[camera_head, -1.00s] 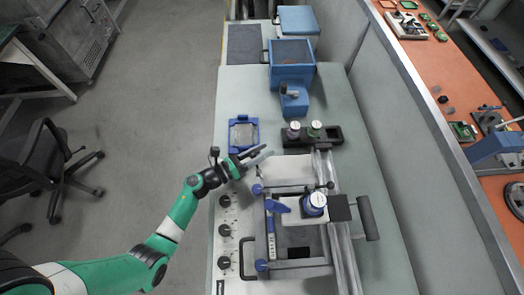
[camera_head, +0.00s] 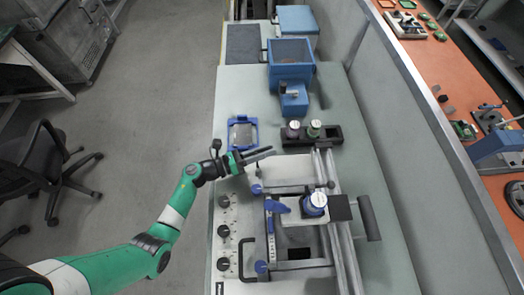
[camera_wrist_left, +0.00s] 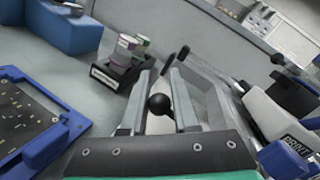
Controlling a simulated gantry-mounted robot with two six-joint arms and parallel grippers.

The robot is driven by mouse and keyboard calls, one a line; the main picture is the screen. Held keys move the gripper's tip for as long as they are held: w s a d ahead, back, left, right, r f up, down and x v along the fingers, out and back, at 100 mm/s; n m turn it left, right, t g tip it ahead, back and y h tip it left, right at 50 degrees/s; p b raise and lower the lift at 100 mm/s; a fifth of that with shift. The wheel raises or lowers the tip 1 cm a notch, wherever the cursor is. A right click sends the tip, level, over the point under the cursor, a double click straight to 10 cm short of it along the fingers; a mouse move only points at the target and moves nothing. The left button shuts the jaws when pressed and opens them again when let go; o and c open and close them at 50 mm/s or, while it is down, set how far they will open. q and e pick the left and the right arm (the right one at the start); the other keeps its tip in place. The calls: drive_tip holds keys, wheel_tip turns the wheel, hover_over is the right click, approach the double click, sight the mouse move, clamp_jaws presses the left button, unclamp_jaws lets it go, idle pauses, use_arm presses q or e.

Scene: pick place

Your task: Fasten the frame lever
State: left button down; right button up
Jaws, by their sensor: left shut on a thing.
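My left gripper (camera_head: 266,154) is above the far left corner of the metal frame (camera_head: 292,262), its fingers pointing right. In the left wrist view, a round black knob (camera_wrist_left: 160,104) shows between the fingers of the gripper (camera_wrist_left: 162,75); I take it as the end of the frame lever. The gripper is shut on it, though the hold itself is hard to make out. In the head view the fingers hide that spot. The frame carries a blue handle (camera_head: 276,206) and a round blue-and-white knob (camera_head: 315,203). My right gripper is not in view.
A black holder (camera_head: 328,133) with two round pots stands behind the frame. A blue machine (camera_head: 291,75) stands further back. Control knobs (camera_head: 223,231) line the table's left edge. Bare table lies between tray and machine.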

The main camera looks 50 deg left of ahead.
use_arm(q)
drive_tip(key=shift+w+d+f+m+g+h+b, duration=0.15)
drive_tip(key=shift+f+m+g+h+b, duration=0.2)
drive_tip(key=shift+h, duration=0.25)
drive_tip(key=shift+d+r+m+h, duration=0.15)
drive_tip(key=shift+m+h, duration=0.2)
drive_tip(key=shift+h, duration=0.05)
drive_tip(key=c, duration=0.8)
unclamp_jaws()
drive_tip(key=shift+o, duration=0.6)
drive_tip(key=shift+d, duration=0.1)
drive_tip(key=shift+r, duration=0.1)
